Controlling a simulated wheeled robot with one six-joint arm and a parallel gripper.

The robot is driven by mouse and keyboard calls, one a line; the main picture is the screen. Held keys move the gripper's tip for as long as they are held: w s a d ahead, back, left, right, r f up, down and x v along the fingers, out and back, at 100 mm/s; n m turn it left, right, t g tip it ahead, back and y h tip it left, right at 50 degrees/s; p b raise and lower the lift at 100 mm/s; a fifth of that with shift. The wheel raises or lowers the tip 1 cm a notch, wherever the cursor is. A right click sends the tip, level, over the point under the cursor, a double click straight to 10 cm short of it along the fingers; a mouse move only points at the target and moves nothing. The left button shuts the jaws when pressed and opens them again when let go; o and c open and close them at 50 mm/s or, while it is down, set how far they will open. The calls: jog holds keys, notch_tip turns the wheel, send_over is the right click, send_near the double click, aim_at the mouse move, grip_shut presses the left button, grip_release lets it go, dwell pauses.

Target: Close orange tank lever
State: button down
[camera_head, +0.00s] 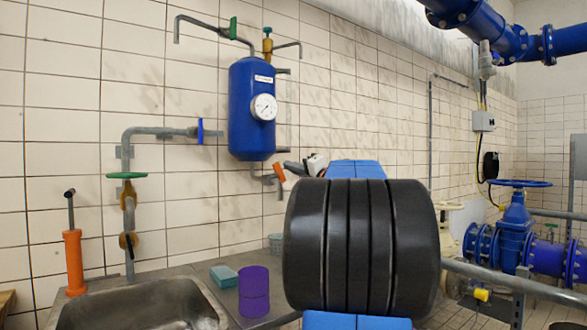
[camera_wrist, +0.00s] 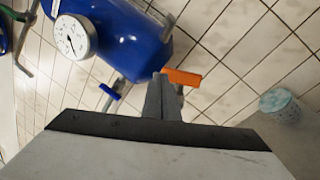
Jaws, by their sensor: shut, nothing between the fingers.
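The blue tank (camera_head: 252,108) with a round white gauge hangs on the tiled wall. Below it, an orange lever (camera_head: 279,173) sits on a small grey outlet pipe, slanting steeply down. In the wrist view the tank (camera_wrist: 120,35) is at the upper left, and the orange lever (camera_wrist: 184,78) shows just beyond the fingertips, sticking out to their right. My gripper (camera_head: 289,166) is beside the lever, to its right in the head view. Its fingers (camera_wrist: 160,92) are shut and empty. I cannot tell whether they touch the lever. The fingers hide part of the lever's pipe.
A metal sink (camera_head: 140,300) is below left, with a purple cylinder (camera_head: 253,292) and a teal sponge (camera_head: 223,276) beside it. Pipes with a green handle (camera_head: 127,175) and a blue handle (camera_head: 200,131) are left of the tank. A light-blue cup (camera_wrist: 279,105) shows right of the fingers.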

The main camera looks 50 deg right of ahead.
jog(key=a+r+v, duration=0.1)
jog(key=r+v, duration=0.1)
jog(key=v, duration=0.8)
jog(key=shift+s, duration=0.2)
dwell(0.3)
